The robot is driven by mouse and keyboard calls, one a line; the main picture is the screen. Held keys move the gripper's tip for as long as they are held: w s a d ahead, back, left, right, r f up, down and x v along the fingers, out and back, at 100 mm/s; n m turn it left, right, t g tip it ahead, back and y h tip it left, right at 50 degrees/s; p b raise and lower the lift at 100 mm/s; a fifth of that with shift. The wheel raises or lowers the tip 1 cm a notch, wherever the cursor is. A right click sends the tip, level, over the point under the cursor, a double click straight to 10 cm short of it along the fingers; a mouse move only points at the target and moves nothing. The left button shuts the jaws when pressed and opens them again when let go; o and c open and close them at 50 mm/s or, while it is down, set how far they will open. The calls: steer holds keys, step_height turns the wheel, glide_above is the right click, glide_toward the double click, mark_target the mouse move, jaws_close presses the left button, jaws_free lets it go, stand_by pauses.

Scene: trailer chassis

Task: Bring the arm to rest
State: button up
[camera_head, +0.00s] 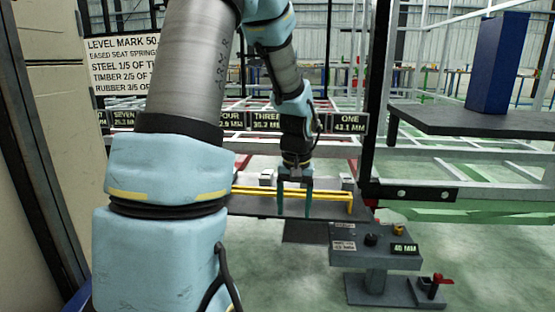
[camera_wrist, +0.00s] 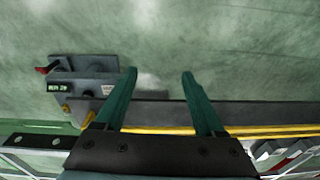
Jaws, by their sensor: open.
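My arm (camera_head: 180,160) reaches forward from the left of the head view, bent at the elbow and pointing down at its far end. My gripper (camera_head: 294,208) hangs at the centre, beside a yellow rail on a dark shelf. In the wrist view its two green fingers (camera_wrist: 159,78) are spread apart with nothing between them. Grey-green floor shows beyond the fingertips. Whether the fingers touch the rail cannot be told.
A yellow rail (camera_head: 335,196) runs along the dark shelf (camera_head: 262,207). A grey stand (camera_head: 376,245) with knobs, a small display and a red-handled clamp (camera_head: 436,283) is at lower right. A blue block (camera_head: 497,62) stands on a dark plate (camera_head: 470,118). White frame bars and label plates lie behind.

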steer(key=s+a+r+n, duration=0.1)
steer(key=s+a, duration=1)
step_height(320, 180, up, 33)
steer(key=p, duration=3.3)
steer(key=shift+r+t, duration=0.2)
steer(key=shift+t, duration=0.2)
